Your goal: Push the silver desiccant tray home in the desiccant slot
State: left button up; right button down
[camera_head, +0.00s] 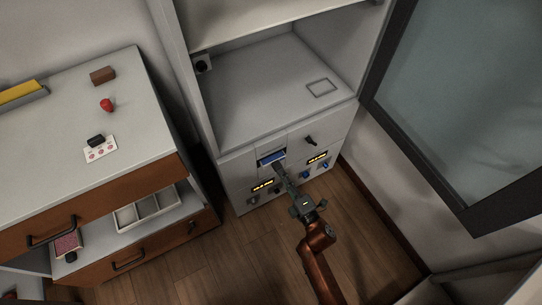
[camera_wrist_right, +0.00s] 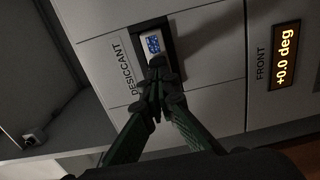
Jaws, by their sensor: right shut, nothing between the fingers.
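The desiccant tray (camera_wrist_right: 153,45) shows in the right wrist view as a pale silver face with a blue patch. It sits inside the dark-framed desiccant slot (camera_wrist_right: 168,34), beside the printed word DESICCANT. In the head view the slot area (camera_head: 271,157) is a blue and dark rectangle on the cabinet's front panel. My right gripper (camera_wrist_right: 158,68) is shut and empty, its fingertips at the near end of the tray. I cannot tell whether they touch it. In the head view the right gripper (camera_head: 278,166) reaches the panel just below the slot. My left gripper is not in view.
The panel also carries yellow-lit displays (camera_head: 317,157), a black handle (camera_head: 310,140) and small knobs. A glass-paned door (camera_head: 455,90) stands open at the right. A drawer unit (camera_head: 60,140) with small items on top stands at the left. Wooden floor (camera_head: 190,265) lies below.

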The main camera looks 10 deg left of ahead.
jog(key=shift+w, duration=0.1)
dwell(0.3)
jog(key=shift+b+x, duration=0.3)
jog(key=shift+x, duration=0.6)
jog(key=p+v, duration=0.3)
jog(key=v, duration=0.5)
dwell(0.6)
